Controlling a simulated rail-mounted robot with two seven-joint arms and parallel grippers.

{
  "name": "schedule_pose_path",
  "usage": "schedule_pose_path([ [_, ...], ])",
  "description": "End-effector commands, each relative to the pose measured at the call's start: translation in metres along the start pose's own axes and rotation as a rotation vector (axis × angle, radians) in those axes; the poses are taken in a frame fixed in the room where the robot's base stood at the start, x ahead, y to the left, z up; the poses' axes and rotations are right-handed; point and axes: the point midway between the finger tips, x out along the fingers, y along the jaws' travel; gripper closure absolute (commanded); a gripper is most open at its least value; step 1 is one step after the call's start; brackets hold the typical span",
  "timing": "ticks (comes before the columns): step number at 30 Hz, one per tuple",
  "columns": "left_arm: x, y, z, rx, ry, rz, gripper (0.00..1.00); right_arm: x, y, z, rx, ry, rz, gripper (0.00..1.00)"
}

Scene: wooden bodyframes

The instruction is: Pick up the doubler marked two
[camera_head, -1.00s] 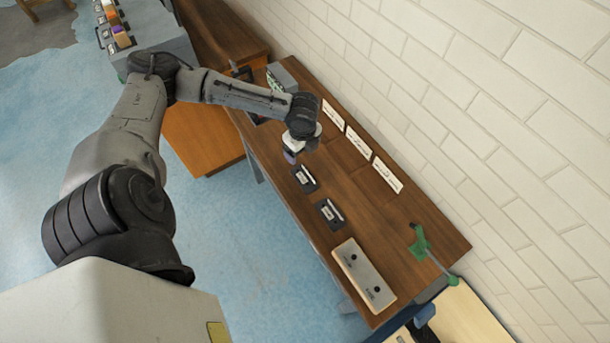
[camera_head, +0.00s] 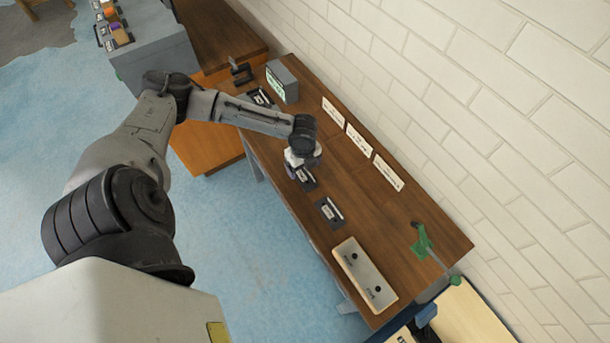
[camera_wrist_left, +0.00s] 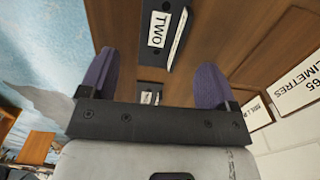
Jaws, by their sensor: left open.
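The doubler marked two is a dark plate with a white TWO label (camera_wrist_left: 158,30), at the top of the left wrist view. My left gripper (camera_head: 293,170) hangs over the wooden table there. In the left wrist view its purple fingers (camera_wrist_left: 155,78) are spread wide with nothing between them. The plate lies beyond the fingertips; I cannot tell the exact gap. My right gripper is not in view.
A second dark labelled plate (camera_head: 330,212) lies nearer the pale two-knob panel (camera_head: 364,275). White cards (camera_head: 358,141) line the wall side. A grey box with a screen (camera_head: 282,82) stands at the far end. A green fixture (camera_head: 421,240) is at the near right.

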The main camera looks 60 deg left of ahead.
Motion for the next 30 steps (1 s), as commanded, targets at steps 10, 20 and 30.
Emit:
schedule_pose_path([
  [10,0.033,0.001,0.000,0.000,0.000,0.003,0.17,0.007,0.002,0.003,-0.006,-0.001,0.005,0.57],
  [20,0.052,0.001,0.001,0.000,-0.002,0.001,0.17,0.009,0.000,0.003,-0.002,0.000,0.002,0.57],
  [30,0.052,0.001,0.000,0.001,-0.001,0.001,0.42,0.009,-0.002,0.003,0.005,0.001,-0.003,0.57],
])
